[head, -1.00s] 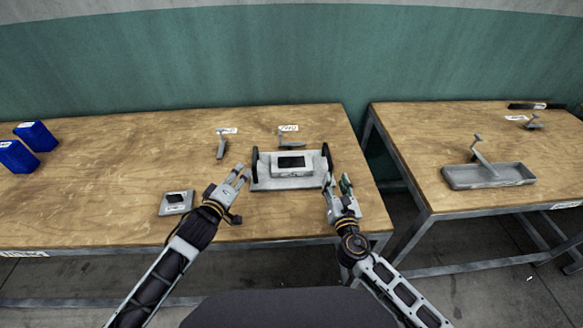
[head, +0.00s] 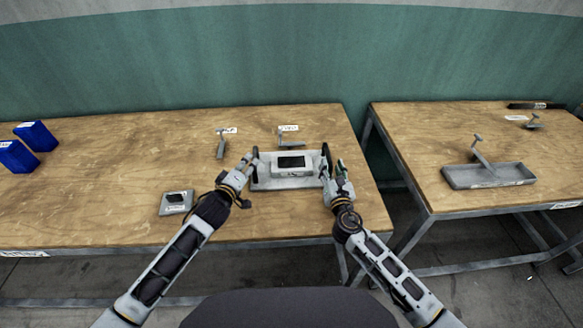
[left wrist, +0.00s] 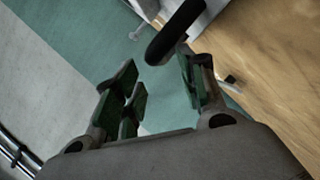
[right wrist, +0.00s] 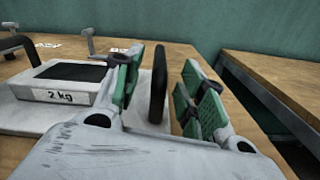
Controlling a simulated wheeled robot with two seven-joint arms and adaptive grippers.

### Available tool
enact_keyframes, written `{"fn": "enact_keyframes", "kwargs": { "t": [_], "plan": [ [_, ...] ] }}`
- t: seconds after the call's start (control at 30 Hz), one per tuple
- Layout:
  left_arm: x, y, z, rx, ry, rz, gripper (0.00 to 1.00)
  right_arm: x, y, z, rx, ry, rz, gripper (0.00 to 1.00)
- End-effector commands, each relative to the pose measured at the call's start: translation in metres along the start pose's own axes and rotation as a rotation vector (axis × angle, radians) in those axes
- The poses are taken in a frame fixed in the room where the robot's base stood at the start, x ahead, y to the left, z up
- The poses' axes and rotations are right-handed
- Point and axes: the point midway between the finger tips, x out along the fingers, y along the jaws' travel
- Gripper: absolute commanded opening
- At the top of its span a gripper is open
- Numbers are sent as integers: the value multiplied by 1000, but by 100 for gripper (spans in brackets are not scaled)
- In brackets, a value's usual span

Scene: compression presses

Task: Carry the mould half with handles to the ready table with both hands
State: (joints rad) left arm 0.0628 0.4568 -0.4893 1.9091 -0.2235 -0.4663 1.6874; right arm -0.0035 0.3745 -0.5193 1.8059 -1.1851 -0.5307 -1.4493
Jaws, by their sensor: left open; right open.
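The mould half with handles (head: 262,184) is a grey plate on the left table, with a raised block, a dark top and black handles at both ends. A "2 kg" label shows in the right wrist view on the block (right wrist: 62,97). My left gripper (head: 250,164) is open at the left handle (left wrist: 175,30); in the left wrist view that handle lies near the gap between the fingers. My right gripper (head: 328,166) is open at the right handle (right wrist: 158,85), which stands between its green-padded fingers. Neither gripper is closed on a handle.
A small grey block (head: 176,202) lies left of the mould half. Two small grey tools (head: 221,145) (head: 291,143) lie behind it with labels. Blue boxes (head: 38,135) stand far left.

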Motion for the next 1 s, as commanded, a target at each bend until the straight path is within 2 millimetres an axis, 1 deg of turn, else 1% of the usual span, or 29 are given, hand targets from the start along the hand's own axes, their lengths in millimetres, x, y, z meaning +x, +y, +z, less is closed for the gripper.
{"fn": "enact_keyframes", "kwargs": {
  "t": [0.03, 0.7, 1.0],
  "plan": [
    [4, 1, -1, 1, 1, 1, 41, 5, 0, 1, 0, -1, 0, 41],
    [54, 0, -1, 0, 1, 0, 41, 54, 0, 1, 0, -1, -1, 41],
    [67, 1, -1, 1, 1, 1, 41, 67, 0, 1, 1, -1, 0, 41]
  ]
}}
